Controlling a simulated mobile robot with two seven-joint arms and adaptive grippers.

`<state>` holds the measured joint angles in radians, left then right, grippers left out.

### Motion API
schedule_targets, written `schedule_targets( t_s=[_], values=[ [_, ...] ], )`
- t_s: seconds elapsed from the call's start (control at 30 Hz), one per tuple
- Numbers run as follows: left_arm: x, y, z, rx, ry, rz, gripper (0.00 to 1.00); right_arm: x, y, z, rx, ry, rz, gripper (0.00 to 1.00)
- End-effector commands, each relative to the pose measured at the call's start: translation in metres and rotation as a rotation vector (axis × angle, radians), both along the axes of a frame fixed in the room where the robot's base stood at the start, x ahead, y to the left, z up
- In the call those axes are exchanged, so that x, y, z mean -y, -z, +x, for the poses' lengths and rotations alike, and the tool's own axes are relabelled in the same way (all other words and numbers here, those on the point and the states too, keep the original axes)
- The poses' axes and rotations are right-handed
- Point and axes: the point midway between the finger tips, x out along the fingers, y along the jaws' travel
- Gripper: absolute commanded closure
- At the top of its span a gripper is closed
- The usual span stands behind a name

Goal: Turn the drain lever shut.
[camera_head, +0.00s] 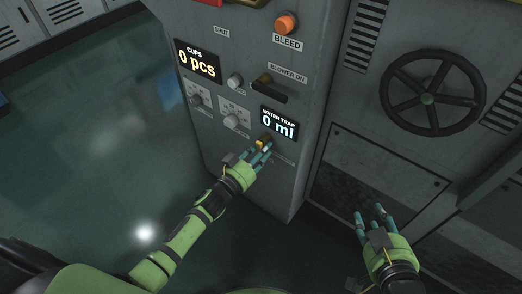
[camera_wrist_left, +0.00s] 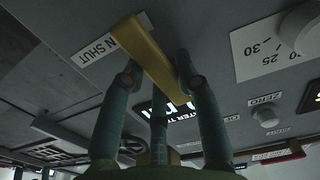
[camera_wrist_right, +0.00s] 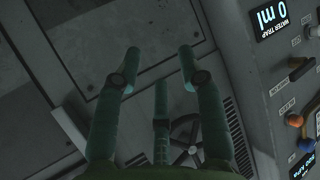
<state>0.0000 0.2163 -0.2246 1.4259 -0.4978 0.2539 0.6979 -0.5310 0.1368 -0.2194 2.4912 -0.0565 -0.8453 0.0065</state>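The yellow drain lever (camera_head: 260,145) is on the grey machine panel, just below the "WATER TRAP 0 ml" display (camera_head: 279,124). My left gripper (camera_head: 263,153) is at the lever and partly covers it. In the left wrist view the lever (camera_wrist_left: 150,55) runs slantwise between the spread fingers of my left gripper (camera_wrist_left: 158,65). Contact with the fingers cannot be told for certain. A white label beside it (camera_wrist_left: 98,48) reads "N SHUT", its start hidden by the lever. My right gripper (camera_head: 371,218) is open and empty, away from the panel; it also shows in the right wrist view (camera_wrist_right: 160,55).
Above the lever are a dark blower lever (camera_head: 269,89), an orange bleed knob (camera_head: 286,23), several grey dials and a "CUPS 0 pcs" display (camera_head: 197,62). A black handwheel (camera_head: 431,93) is on the machine at the right. The floor at left is clear.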

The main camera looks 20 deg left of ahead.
Motion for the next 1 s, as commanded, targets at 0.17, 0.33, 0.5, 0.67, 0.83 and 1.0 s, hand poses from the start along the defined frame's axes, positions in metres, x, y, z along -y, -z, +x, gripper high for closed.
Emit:
schedule_targets(
  t_s=[0.17, 0.33, 0.5, 0.67, 0.83, 1.0],
  values=[
    [-0.004, 0.002, 0.001, -0.009, -0.010, 0.000, 1.00, 0.000, 0.000, 0.000, -0.005, 0.000, -0.001, 0.60],
    [-0.005, 0.002, 0.001, -0.021, -0.012, -0.028, 1.00, 0.007, 0.016, -0.011, -0.097, 0.013, -0.021, 0.60],
    [-0.004, 0.001, 0.000, -0.046, -0.014, -0.091, 1.00, 0.021, 0.042, -0.035, -0.284, 0.040, -0.058, 0.60],
    [-0.003, 0.000, -0.001, -0.078, -0.015, -0.173, 1.00, 0.038, 0.068, -0.074, -0.516, 0.069, -0.099, 0.60],
    [-0.001, 0.000, -0.002, -0.111, -0.017, -0.258, 1.00, 0.054, 0.086, -0.121, -0.756, 0.096, -0.137, 0.60],
    [0.000, -0.001, -0.002, -0.144, -0.017, -0.350, 1.00, 0.054, 0.106, -0.121, -0.795, 0.096, -0.143, 0.60]
  ],
)
